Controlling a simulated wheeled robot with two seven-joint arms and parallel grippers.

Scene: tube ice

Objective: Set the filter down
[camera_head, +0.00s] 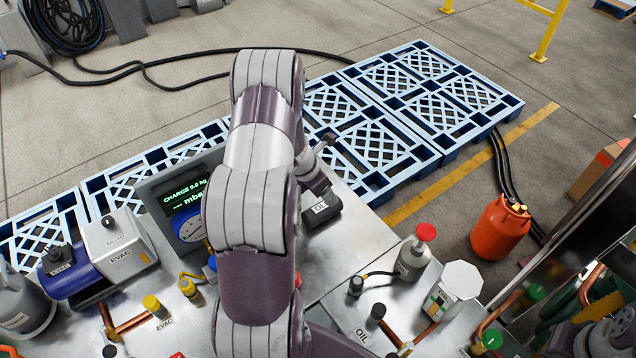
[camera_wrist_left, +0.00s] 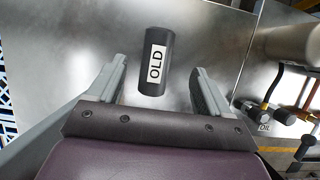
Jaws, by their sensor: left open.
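The filter is a dark cylinder with a white label reading OLD (camera_wrist_left: 154,72). In the left wrist view it lies on the bare metal worktop, between and slightly beyond my left gripper's fingertips (camera_wrist_left: 160,68). The two fingers are spread, with a visible gap on each side of the filter. In the head view, the filter's dark body and part of its label (camera_head: 321,208) show at the worktop's far edge area, just right of my arm. My left gripper (camera_head: 318,178) is partly hidden there behind my own arm link. My right gripper is not in view.
A charge display (camera_head: 187,200) and EVAC pump (camera_head: 118,245) stand left of my arm. An oil bottle (camera_head: 413,255) and white octagonal container (camera_head: 455,285) stand right. Blue pallets (camera_head: 440,90) lie beyond the worktop. An orange cylinder (camera_head: 500,228) stands on the floor.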

